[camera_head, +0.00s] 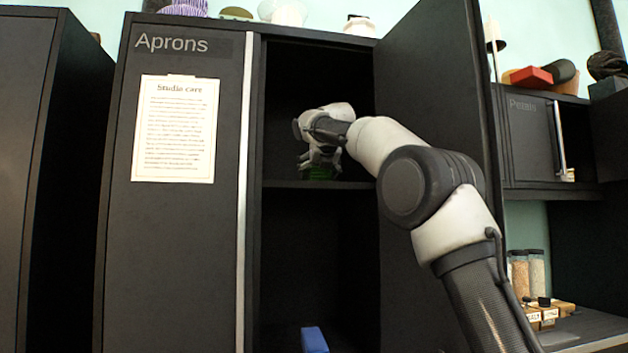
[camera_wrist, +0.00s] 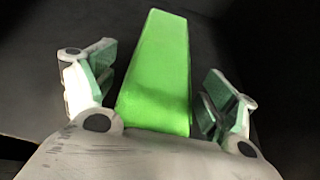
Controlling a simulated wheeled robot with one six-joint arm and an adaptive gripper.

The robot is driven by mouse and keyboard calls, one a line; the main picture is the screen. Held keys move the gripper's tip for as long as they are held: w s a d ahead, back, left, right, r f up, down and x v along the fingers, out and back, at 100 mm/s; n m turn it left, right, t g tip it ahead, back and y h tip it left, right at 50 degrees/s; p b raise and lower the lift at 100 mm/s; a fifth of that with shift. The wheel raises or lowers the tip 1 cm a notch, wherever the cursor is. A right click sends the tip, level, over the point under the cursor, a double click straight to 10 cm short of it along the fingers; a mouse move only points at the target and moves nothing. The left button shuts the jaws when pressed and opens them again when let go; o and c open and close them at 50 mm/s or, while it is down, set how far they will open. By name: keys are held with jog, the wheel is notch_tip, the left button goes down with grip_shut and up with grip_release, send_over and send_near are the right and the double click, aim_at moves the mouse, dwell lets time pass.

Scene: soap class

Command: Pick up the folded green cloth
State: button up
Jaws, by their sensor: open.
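The folded green cloth (camera_wrist: 156,75) lies on the upper shelf of the dark cabinet, a bright green oblong block in the wrist view. In the wrist view my gripper (camera_wrist: 155,95) is open, with one finger on each side of the cloth's near part. A gap shows on both sides, wider on the left than on the right. The cloth's near end is hidden behind the gripper body.
The cabinet shelf (camera_head: 290,184) has a front edge just below my gripper. The open door (camera_head: 430,80) stands to the right, behind my arm. A closed panel marked Aprons (camera_head: 170,260) is at left. A blue object (camera_head: 314,340) sits in the lower compartment.

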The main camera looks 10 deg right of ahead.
jog(key=c, duration=1.1)
jog(key=shift+c, duration=0.2)
jog(key=shift+r, duration=0.2)
